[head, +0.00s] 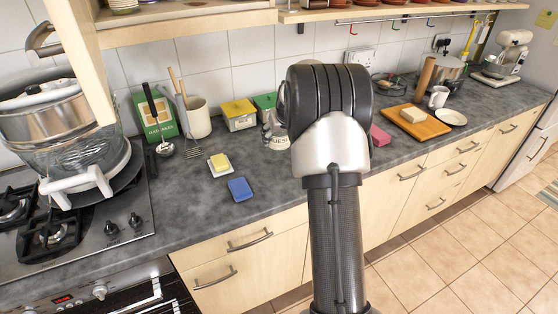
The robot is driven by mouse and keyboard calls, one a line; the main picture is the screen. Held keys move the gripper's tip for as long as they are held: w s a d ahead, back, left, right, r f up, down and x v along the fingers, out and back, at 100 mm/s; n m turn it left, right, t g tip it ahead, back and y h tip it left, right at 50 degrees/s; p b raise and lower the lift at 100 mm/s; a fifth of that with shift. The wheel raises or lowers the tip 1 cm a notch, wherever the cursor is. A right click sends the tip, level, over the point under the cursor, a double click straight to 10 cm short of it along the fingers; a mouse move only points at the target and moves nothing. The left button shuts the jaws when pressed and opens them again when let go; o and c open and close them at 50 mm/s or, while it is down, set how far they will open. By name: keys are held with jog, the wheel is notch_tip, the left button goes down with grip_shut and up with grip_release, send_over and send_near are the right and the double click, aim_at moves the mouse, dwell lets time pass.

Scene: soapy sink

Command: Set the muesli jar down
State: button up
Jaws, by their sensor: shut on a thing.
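The muesli jar (279,142) shows only in part, just left of my arm in the middle of the head view. Part of its label, with the letters "UES", can be read and looks upright. My gripper (270,121) is mostly hidden behind my arm; a small grey part shows at the jar's upper left. It is shut on the jar. The jar's base meets or hovers close to the grey worktop (200,215); I cannot tell if it touches.
A yellow tin (239,115) and a green tin (264,101) stand left of the jar. A butter dish (219,165) and a blue sponge (239,189) lie nearer the front. A wooden board (434,127) lies to the right. The front worktop beside the sponge is clear.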

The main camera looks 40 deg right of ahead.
notch_tip(320, 180, down, 8)
jog(key=shift+f+b, duration=0.1)
jog(key=shift+b, duration=1.1)
jog(key=shift+f, duration=0.2)
jog(key=o, duration=1.2)
jog(key=shift+r, duration=0.1)
